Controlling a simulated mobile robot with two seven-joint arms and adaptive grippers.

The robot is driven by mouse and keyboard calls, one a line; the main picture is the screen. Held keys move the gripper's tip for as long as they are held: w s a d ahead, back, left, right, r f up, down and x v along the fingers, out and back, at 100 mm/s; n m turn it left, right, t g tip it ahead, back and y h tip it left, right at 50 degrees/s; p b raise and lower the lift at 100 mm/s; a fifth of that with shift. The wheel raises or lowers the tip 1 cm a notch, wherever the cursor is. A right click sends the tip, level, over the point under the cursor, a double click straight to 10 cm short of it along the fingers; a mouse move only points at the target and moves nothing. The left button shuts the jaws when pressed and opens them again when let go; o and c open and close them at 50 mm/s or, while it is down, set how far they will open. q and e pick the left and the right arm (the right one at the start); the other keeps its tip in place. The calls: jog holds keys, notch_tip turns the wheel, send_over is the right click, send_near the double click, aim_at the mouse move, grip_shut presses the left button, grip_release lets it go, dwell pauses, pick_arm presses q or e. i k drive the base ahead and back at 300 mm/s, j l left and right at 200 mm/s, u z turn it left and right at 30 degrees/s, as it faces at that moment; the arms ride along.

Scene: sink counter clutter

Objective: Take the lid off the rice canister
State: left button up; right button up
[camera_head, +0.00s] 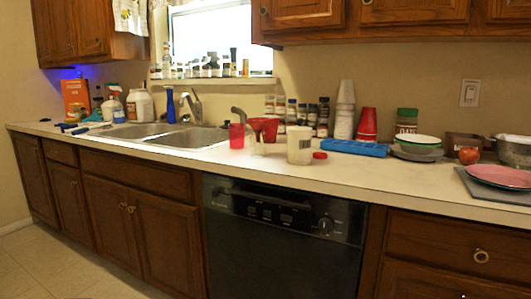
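A pale, cream-coloured canister (299,147) stands upright on the counter, right of the sink; it is likely the rice canister, but no label is readable. Whether a lid sits on its top is too small to tell. A small red round lid-like disc (320,155) lies on the counter at its right. A jar with a green lid (407,115) stands farther right, near the wall. Neither of my grippers shows in the head view.
A red cup (236,136) and a red funnel-like item (264,128) stand left of the canister. A blue tray (354,148), stacked bowls (415,142) and a pink plate (501,176) are to the right. The counter's front strip (330,180) is clear. The double sink (188,138) is left.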

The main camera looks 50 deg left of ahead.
aim_at(300, 128)
jog(key=i+j+u, duration=0.15)
jog(key=u, duration=0.25)
jog(key=i+j+u, duration=0.15)
jog(key=u, duration=0.25)
jog(key=i+j+u, duration=0.1)
jog(key=u, duration=0.3)
jog(key=i+j, duration=0.1)
jog(key=i, duration=0.75)
jog(key=k+z, duration=0.2)
